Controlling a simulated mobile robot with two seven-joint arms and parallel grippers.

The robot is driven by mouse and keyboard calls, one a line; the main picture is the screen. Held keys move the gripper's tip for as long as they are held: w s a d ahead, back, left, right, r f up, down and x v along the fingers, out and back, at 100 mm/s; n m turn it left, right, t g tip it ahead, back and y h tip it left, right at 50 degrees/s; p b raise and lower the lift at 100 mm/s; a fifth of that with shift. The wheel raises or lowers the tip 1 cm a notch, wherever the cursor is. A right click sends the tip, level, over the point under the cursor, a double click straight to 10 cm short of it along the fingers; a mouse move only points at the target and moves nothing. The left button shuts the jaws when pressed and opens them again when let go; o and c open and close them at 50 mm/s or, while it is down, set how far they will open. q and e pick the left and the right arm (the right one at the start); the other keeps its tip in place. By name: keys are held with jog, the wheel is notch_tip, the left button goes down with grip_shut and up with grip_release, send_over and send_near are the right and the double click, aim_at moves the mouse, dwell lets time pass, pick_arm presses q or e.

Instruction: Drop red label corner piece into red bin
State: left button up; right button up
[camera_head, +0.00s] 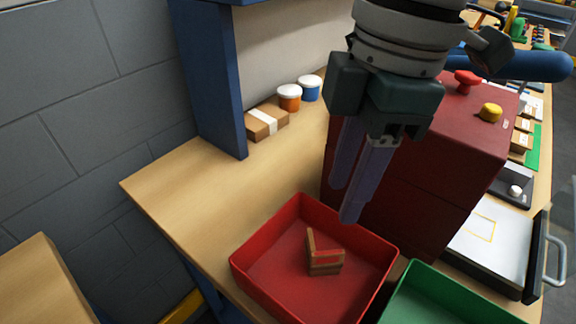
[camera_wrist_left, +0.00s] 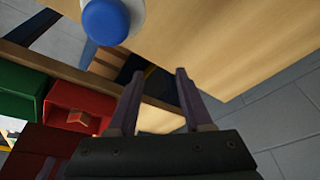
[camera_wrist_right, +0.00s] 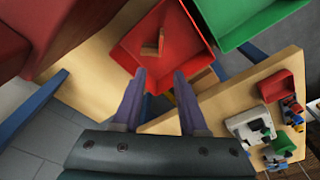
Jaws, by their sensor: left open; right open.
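The red label corner piece (camera_head: 325,253), wooden with a red band, lies inside the red bin (camera_head: 246,274) on the bench. It rests on the bin floor and also shows in the right wrist view (camera_wrist_right: 152,45) and, small, in the left wrist view (camera_wrist_left: 80,119). My right gripper (camera_head: 349,200) is above the bin's back edge, pointing down, open and empty, apart from the piece. In the right wrist view its two fingers stand apart. My left gripper (camera_wrist_left: 154,101) shows only in its own wrist view, open with nothing between its fingers.
A green bin (camera_head: 440,296) stands right of the red bin. A dark red cabinet (camera_head: 450,150) with red and yellow knobs stands behind. A taped box (camera_head: 267,122) and white-lidded jars (camera_head: 289,98) sit at the back. The wooden bench top (camera_head: 200,190) is clear on the left.

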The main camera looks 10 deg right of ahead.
jog(key=r, duration=0.5)
jog(key=shift+d+r, duration=0.4)
jog(key=s+a+f+m+t+y+p, duration=0.1)
jog(key=s+a+f+m+t+y, duration=0.1)
jog(key=s+a+f+m+y, duration=0.25)
jog(key=s+d+f+m+t+h+p, duration=0.1)
jog(key=s+d+f+m+h, duration=0.15)
jog(key=s+d+m, duration=0.25)
jog(key=s+d+f+m+h, duration=0.2)
jog(key=s+d+m+h, duration=0.1)
jog(key=s+d+m, duration=0.25)
notch_tip(320, 180, up, 38)
jog(key=p, duration=3.8)
